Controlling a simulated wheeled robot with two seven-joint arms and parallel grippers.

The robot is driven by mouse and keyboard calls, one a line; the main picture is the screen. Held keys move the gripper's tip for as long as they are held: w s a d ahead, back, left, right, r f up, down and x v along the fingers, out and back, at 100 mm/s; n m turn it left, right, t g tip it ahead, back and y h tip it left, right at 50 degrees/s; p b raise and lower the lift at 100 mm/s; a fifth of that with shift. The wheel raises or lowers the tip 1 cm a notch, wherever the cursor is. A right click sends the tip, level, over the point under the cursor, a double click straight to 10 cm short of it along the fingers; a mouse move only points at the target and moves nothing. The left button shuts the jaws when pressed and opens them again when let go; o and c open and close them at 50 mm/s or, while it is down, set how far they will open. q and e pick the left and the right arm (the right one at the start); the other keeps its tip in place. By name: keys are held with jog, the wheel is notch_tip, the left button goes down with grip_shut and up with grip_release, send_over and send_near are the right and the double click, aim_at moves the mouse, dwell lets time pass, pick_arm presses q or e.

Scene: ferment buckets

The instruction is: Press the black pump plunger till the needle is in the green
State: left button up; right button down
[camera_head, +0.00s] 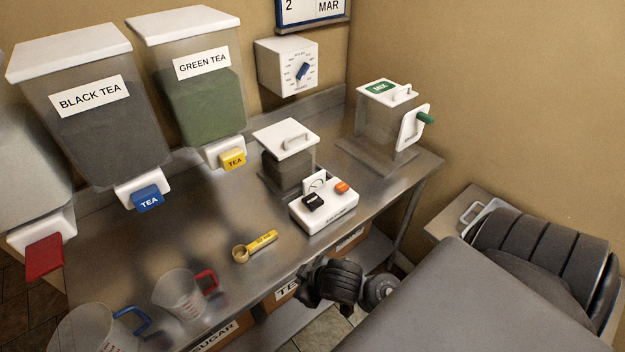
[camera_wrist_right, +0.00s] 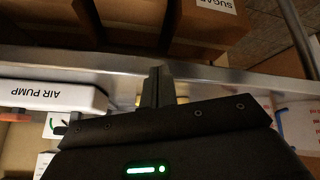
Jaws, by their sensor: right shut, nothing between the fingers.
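The white air pump (camera_head: 325,213) stands at the front of the steel counter. The black plunger (camera_head: 313,201) is on its top left and an orange button (camera_head: 342,187) on its top right. A small dial gauge (camera_head: 316,182) stands behind the plunger; its needle is too small to read against any green zone. My right gripper (camera_head: 303,289) is shut and empty, in front of the counter edge, below and apart from the pump. In the right wrist view its fingers (camera_wrist_right: 157,85) are together, and the pump's "AIR PUMP" side (camera_wrist_right: 50,95) shows at left. My left gripper is out of view.
A clear lidded container (camera_head: 285,160) stands right behind the pump. The mixer box (camera_head: 385,125) is at back right. Boxes (camera_head: 222,335) sit under the counter (camera_head: 215,215).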

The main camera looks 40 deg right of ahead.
jog(key=w+r+n, duration=0.1)
jog(key=w+r, duration=0.1)
jog(key=w+r+n+t, duration=0.1)
jog(key=w+r, duration=0.1)
jog(key=w, duration=0.1)
jog(key=w+r+n+t+y, duration=0.1)
jog(key=w+r, duration=0.1)
jog(key=w, duration=0.1)
jog(key=shift+w+r, duration=0.1)
jog(key=shift+r, duration=0.2)
jog(key=w+d+r+n+t+y, duration=0.1)
jog(key=w+d+r+n, duration=0.15)
jog(key=w+r, duration=0.2)
notch_tip(320, 180, up, 9)
jog(key=n+g+h, duration=0.1)
send_over(316, 201)
jog(key=shift+p, duration=0.35)
jog(key=shift+s+f, duration=0.1)
notch_tip(316, 201, down, 7)
jog(key=b, duration=0.8)
jog(key=shift+f+b, duration=0.55)
jog(key=shift+f, duration=0.25)
